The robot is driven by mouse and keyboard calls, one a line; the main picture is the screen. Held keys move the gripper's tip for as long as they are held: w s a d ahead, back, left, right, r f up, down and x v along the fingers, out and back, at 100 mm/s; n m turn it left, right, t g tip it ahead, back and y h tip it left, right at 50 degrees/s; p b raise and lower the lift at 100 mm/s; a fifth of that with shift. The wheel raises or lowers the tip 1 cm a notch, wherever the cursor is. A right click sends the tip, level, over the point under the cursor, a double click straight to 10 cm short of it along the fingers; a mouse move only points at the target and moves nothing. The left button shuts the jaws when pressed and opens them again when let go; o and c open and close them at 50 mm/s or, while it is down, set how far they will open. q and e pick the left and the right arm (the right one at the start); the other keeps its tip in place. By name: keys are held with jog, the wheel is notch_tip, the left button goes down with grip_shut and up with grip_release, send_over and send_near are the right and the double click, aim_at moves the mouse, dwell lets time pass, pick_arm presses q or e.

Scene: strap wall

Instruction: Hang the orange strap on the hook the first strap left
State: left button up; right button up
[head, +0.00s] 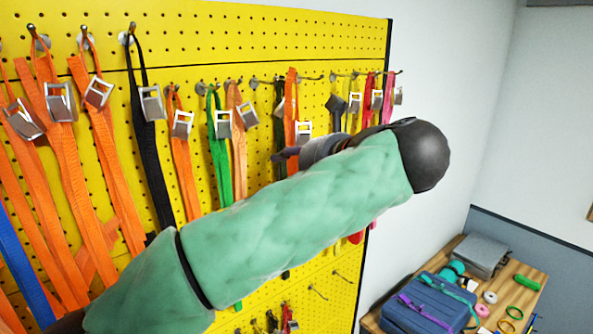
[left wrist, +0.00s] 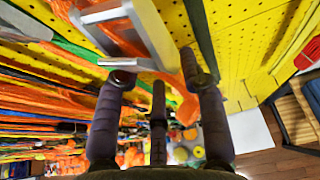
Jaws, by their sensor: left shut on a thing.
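My left gripper (head: 285,155) is at the yellow pegboard, right of centre in the head view, mostly hidden behind my own forearm. In the left wrist view, its dark fingers (left wrist: 160,78) are closed around an orange strap (left wrist: 190,70) with a metal buckle (left wrist: 125,40). In the head view, this orange strap (head: 291,90) stands upright above the fingers, its buckle (head: 303,131) just below. Its top is near a prong hook (head: 312,78); I cannot tell whether the loop is on it. My right gripper is not in view.
Several straps hang left: orange (head: 95,150), black (head: 150,150), green (head: 217,150). Pink and red straps (head: 375,90) hang close on the right, near the board's edge. Lower hooks (head: 318,292) are bare. A wooden table (head: 540,275) with a blue bag (head: 425,305) stands lower right.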

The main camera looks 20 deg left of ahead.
pick_arm(q)
jog(key=shift+r+x, duration=0.15)
jog(key=shift+x, duration=1.05)
jog(key=shift+r+x, duration=0.2)
jog(key=shift+x, duration=1.05)
jog(key=shift+r+x, duration=0.15)
jog(key=shift+x, duration=1.05)
jog(key=shift+w+a, duration=0.1)
jog(key=shift+a, duration=0.1)
jog(key=o, duration=1.3)
jog(key=shift+c, duration=0.2)
jog(key=shift+d, duration=0.1)
jog(key=v, duration=1.2)
